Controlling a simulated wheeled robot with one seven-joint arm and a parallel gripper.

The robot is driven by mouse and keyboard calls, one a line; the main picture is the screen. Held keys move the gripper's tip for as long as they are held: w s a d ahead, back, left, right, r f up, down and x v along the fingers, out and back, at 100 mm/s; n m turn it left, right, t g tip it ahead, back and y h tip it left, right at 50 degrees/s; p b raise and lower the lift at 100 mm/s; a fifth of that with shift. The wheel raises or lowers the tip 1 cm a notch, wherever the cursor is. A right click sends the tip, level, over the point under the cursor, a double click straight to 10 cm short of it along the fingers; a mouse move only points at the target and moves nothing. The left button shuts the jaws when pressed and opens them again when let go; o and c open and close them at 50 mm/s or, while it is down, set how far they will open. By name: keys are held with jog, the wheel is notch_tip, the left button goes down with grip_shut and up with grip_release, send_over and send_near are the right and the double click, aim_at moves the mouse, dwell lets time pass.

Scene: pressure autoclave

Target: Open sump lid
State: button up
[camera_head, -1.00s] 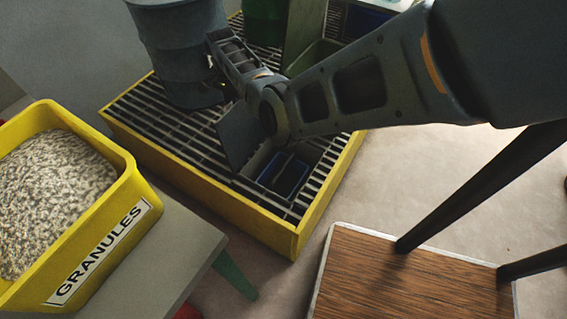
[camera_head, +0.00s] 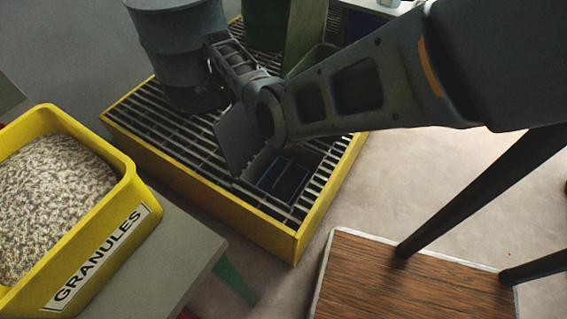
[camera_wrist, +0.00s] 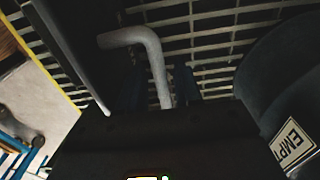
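The sump lid (camera_head: 236,142), a dark grey plate, stands tilted up from the yellow-edged grating in the head view. Beside it the sump opening is uncovered, with a blue-rimmed bin (camera_head: 285,178) inside. My arm hides the lid's upper right part. My gripper's fingers (camera_wrist: 160,88) show dimly in the wrist view, on either side of a bent light-grey bar (camera_wrist: 152,50), which looks like a handle. I cannot tell whether they press on it. The fingertips are hidden in the head view.
A grey drum (camera_head: 180,50) stands on the grating (camera_head: 150,112) close to my forearm; a label shows on a dark drum in the wrist view (camera_wrist: 292,142). A yellow granules bin (camera_head: 100,245) is at left. A wooden-topped surface (camera_head: 400,285) is at lower right.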

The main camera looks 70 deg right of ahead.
jog(key=shift+r+p, duration=4.05)
jog(key=shift+r, duration=0.65)
jog(key=shift+f, duration=0.1)
